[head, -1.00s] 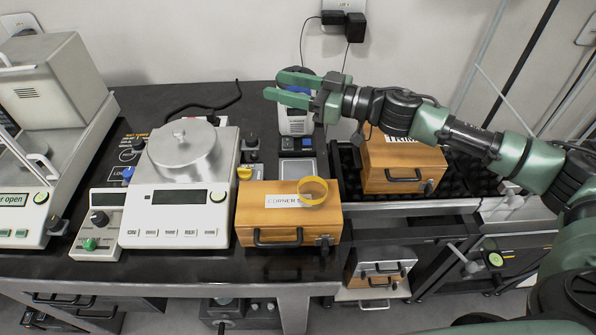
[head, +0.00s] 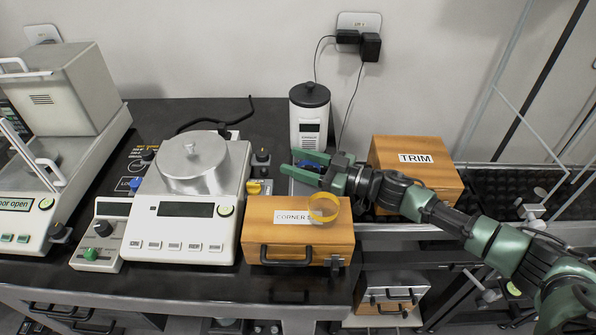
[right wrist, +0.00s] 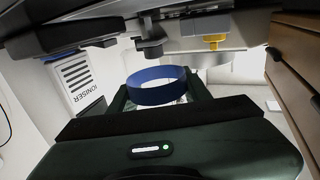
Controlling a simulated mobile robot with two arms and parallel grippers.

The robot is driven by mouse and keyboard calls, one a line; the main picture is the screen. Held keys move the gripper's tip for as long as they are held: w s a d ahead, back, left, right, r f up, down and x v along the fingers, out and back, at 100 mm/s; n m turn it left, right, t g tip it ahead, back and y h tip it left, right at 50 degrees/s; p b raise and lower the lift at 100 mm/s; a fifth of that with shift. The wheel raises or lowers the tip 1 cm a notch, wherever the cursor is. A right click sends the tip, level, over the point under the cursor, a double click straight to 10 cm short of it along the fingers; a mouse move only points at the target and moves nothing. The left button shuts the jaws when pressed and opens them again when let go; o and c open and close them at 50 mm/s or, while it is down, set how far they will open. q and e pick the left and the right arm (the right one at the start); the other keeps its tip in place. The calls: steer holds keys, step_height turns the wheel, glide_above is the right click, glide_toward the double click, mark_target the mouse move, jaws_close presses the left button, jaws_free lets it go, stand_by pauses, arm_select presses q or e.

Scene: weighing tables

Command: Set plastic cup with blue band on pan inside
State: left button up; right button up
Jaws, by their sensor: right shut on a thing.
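My right gripper (head: 292,162) is shut on the plastic cup with the blue band (right wrist: 157,86). In the right wrist view the band shows as a blue ring between the fingers, and the clear cup wall is hard to make out. In the head view the gripper is over the area behind the yellow-banded cup, and only a little blue shows between its fingers. At the far left stands a balance (head: 17,205) whose display reads door open. Its inside and pan are mostly out of the picture. My left gripper is not in view.
A white balance (head: 185,232) with a round metal piece (head: 192,158) on top stands mid-table. A yellow-banded cup (head: 323,208) sits on a wooden box (head: 298,234). A white ioniser (head: 309,122) stands behind my gripper. A box labelled TRIM (head: 416,178) is at right.

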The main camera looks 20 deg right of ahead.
steer(key=shift+f+p, duration=0.3)
steer(key=shift+f, duration=1.05)
steer(key=shift+f, duration=0.2)
steer(key=o, duration=1.4)
steer(key=shift+o, duration=0.2)
